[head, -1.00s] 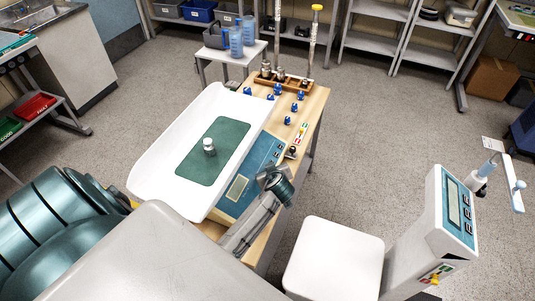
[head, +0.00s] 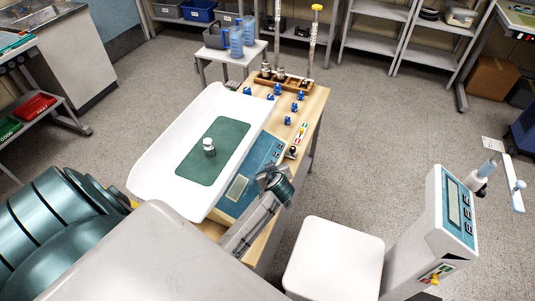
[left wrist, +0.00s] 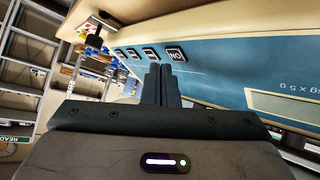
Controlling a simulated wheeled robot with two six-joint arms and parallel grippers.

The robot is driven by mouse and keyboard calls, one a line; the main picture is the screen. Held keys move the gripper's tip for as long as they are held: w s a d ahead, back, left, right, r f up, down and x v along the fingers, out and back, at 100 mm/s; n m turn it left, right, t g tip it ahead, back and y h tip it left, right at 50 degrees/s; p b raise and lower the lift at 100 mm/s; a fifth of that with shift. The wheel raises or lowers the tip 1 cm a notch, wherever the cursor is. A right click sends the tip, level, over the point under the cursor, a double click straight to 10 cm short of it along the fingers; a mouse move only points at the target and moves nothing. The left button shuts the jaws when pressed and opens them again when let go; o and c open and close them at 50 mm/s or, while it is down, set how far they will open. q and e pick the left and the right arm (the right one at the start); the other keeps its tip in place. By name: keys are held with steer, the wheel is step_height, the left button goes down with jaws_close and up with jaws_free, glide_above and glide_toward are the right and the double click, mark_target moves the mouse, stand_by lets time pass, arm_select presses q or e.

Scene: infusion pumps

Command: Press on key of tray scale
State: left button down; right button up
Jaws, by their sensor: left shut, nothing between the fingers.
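The tray scale has a white tray (head: 160,165) with a green mat and a small metal weight (head: 209,147) on it. Its blue key panel (head: 262,153) runs along the tray's right side, with a display (head: 237,187). In the left wrist view, the ON key (left wrist: 175,54) is the nearest of a row of dark keys on the panel. My left gripper (left wrist: 160,70) is shut and empty, its fingertips just beside the ON key; whether they touch the panel I cannot tell. In the head view, the left gripper (head: 268,176) hides part of the panel. My right gripper is not in view.
The wooden table (head: 313,104) holds several blue-topped small items and a wooden rack (head: 285,82) beyond the scale. A white stool-like seat (head: 334,258) and a column scale with a blue panel (head: 458,208) stand at right. Open floor lies between.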

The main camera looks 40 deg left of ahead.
arm_select(q)
steer(key=shift+a+f+b, duration=0.2)
steer(key=shift+f+b, duration=0.15)
steer(key=shift+f, duration=0.05)
steer(key=shift+f, duration=0.2)
stand_by(0.3)
steer(key=shift+r, duration=0.1)
steer(key=shift+d+r, duration=0.2)
steer(key=shift+r, duration=0.3)
step_height(320, 180, up, 6)
steer(key=d+p, duration=0.2)
steer(key=p, duration=0.2)
steer(key=shift+w+d+f, duration=0.15)
steer(key=shift+w+f, duration=0.05)
steer(key=shift+w, duration=0.05)
